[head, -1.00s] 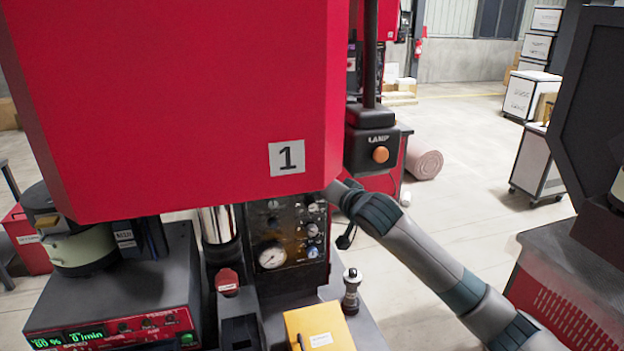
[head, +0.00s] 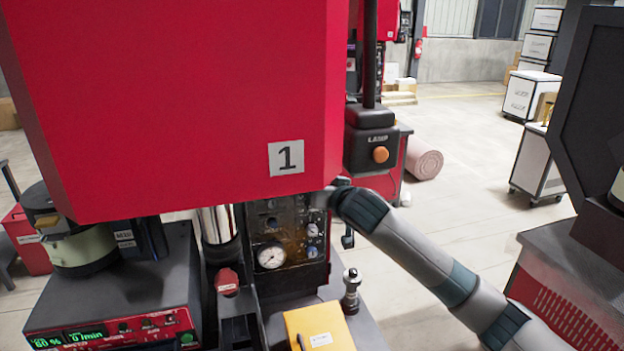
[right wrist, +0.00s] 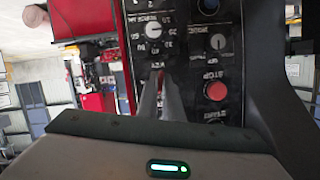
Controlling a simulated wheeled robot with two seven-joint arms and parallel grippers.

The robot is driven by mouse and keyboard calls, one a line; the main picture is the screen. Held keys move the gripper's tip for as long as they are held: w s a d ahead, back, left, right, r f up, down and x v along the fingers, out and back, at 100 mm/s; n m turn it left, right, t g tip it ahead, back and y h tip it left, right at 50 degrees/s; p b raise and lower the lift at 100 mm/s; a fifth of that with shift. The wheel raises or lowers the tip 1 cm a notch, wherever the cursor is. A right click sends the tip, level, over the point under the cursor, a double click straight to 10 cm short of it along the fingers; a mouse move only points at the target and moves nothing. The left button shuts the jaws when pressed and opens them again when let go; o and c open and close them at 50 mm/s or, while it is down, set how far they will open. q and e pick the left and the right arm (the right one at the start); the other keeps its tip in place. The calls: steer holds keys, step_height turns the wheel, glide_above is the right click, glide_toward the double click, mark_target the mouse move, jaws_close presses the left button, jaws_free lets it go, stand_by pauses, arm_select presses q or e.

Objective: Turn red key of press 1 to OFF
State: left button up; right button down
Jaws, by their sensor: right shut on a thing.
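Press 1 (head: 180,90) is the big red machine with a "1" label (head: 286,158). Its dark control panel (head: 290,235) sits under the red housing, and it also shows upside down in the right wrist view (right wrist: 185,65). My right gripper (right wrist: 158,76) is shut at the panel, its fingers side by side at the lettering that appears to read KEY. The red key itself is hidden by the fingers, so its angle cannot be told. In the head view the red housing hides the fingertips. My left gripper is not in view.
Near the fingers are a white knob (right wrist: 152,29), a red STOP button (right wrist: 216,91) and another knob (right wrist: 218,41). A pressure gauge (head: 270,256) is low on the panel. A yellow box (head: 318,328) stands in front.

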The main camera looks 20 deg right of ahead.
steer(key=n+h, duration=0.1)
steer(key=n, duration=0.1)
steer(key=shift+n, duration=0.4)
steer(key=c, duration=1.8)
jaws_free()
steer(key=shift+c, duration=0.2)
steer(key=s, duration=0.7)
